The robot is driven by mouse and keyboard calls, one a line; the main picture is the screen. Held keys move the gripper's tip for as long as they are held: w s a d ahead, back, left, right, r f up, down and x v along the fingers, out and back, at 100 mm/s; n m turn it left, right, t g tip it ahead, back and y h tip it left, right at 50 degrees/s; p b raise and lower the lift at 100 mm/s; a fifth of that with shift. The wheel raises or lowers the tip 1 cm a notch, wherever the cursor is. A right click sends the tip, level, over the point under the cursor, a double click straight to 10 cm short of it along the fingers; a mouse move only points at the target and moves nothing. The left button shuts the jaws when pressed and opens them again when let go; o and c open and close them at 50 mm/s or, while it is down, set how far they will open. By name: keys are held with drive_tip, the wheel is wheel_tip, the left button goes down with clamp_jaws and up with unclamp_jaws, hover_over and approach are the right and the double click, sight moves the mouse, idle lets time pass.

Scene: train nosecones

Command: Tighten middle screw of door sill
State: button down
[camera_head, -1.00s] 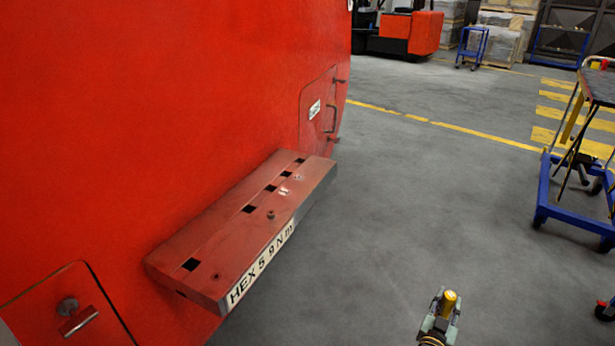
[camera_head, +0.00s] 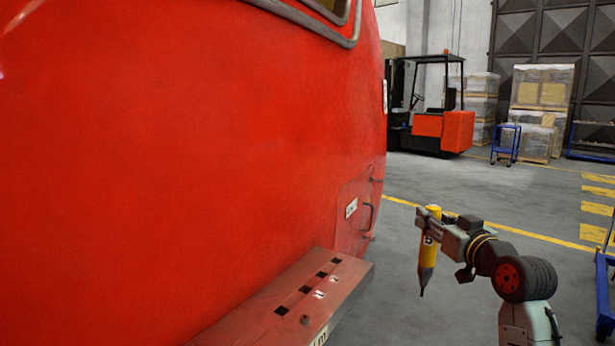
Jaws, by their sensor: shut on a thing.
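The red door sill (camera_head: 352,284) juts from the red train nose at the lower middle, its near end cut off by the picture's bottom edge. A dark round screw head (camera_head: 304,320) shows on its top, near several square holes. It matches the middle screw of the earlier view. My gripper (camera_head: 432,226) is shut on a yellow screwdriver-like tool (camera_head: 428,257), which hangs nearly upright with its dark tip down. The tool is to the right of the sill and apart from it.
The red train nose (camera_head: 200,150) fills the left side. A hatch with a handle (camera_head: 355,212) is beyond the sill. A red forklift (camera_head: 440,125) and wrapped pallets (camera_head: 540,95) stand at the back. A blue cart (camera_head: 604,290) is at the right edge. Grey floor between is clear.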

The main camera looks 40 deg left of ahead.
drive_tip(key=s+a+r+n+g+y, duration=0.1)
drive_tip(key=s+a+r+n+g, duration=0.2)
drive_tip(key=s, duration=0.7)
drive_tip(key=s+a+r+n+g+y, duration=0.1)
drive_tip(key=s+a+r+g, duration=0.3)
drive_tip(key=s, duration=0.5)
drive_tip(key=s+a+r+n+g+y, duration=0.1)
drive_tip(key=s+a+r+n+g, duration=0.3)
drive_tip(key=s+r, duration=0.3)
drive_tip(key=s+g, duration=0.1)
drive_tip(key=s, duration=0.2)
drive_tip(key=shift+s+r+n+y+b, duration=0.15)
drive_tip(key=shift+s+n+y+b, duration=0.15)
drive_tip(key=shift+s+y, duration=0.1)
drive_tip(key=shift+w+g, duration=0.1)
drive_tip(key=shift+g, duration=0.2)
drive_tip(key=shift+d+f+b, duration=0.1)
drive_tip(key=shift+f+b, duration=1.7)
drive_tip(key=shift+f, duration=1.9)
